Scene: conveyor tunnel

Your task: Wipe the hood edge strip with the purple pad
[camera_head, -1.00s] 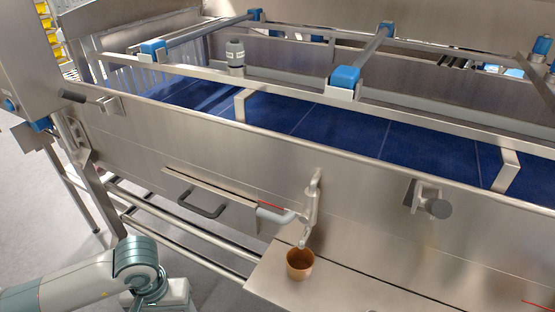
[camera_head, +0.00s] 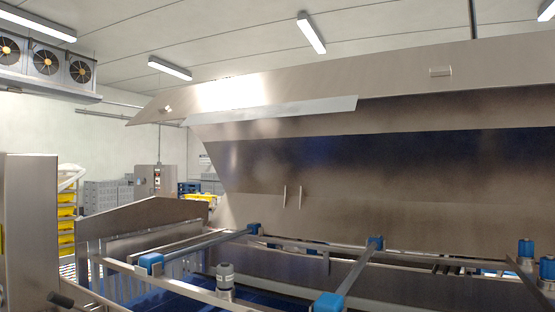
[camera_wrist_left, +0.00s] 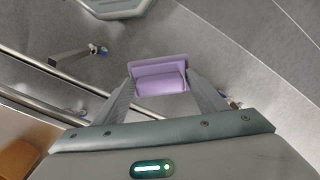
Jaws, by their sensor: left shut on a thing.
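The steel hood (camera_head: 420,85) stands raised over the conveyor in the head view. A pale, lighter strip (camera_head: 275,110) runs along its lower edge at the left, looking like the hood edge strip. In the left wrist view my left gripper (camera_wrist_left: 160,85) is shut on the purple pad (camera_wrist_left: 160,70), which sits between its two fingertips. The pad is held over the floor, apart from the hood. The left gripper and pad are outside the head view. My right gripper is in neither view.
Steel rails with blue brackets (camera_head: 329,304) and a grey-topped cylinder (camera_head: 225,278) stand over the blue belt (camera_head: 175,303). A steel cabinet (camera_head: 30,232) stands at the left. Steel tubes (camera_wrist_left: 55,100) run below the gripper. The air under the hood looks clear.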

